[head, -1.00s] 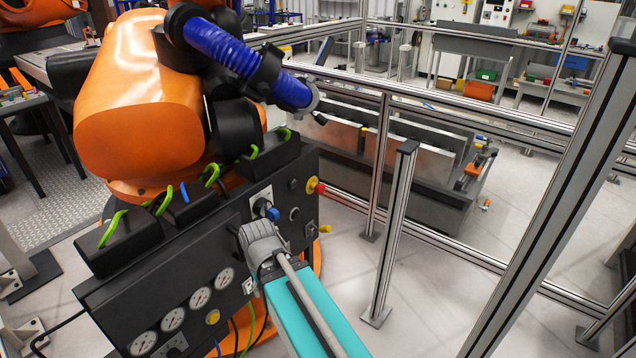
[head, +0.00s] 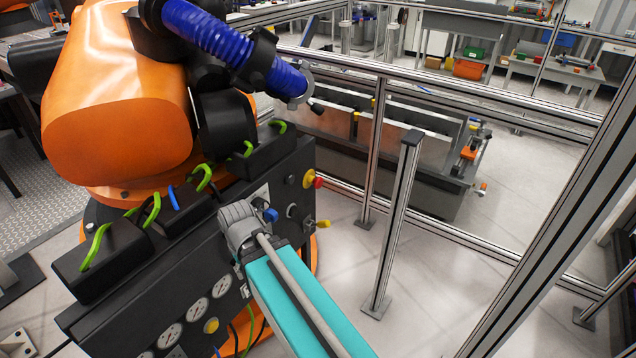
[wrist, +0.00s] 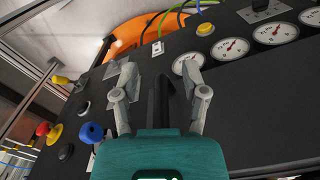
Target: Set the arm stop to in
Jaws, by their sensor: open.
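The control panel has a red mushroom button on a yellow ring (head: 315,181) near its upper right end; I take it as the arm stop. It also shows at the lower left of the wrist view (wrist: 44,130). I cannot tell whether it is in or out. My gripper (head: 234,220) is open over the panel face, left of a blue knob (head: 271,215) and apart from the red button. In the wrist view the fingers (wrist: 160,72) are spread, with a dark bar (wrist: 158,105) between them, and I cannot tell what it belongs to.
A yellow lever (head: 323,224) and dark round button (head: 291,211) sit near the red button. Several gauges (head: 197,310) line the panel's lower left. Cables run along its top below an orange robot arm (head: 120,110). A metal post (head: 398,220) stands to the right.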

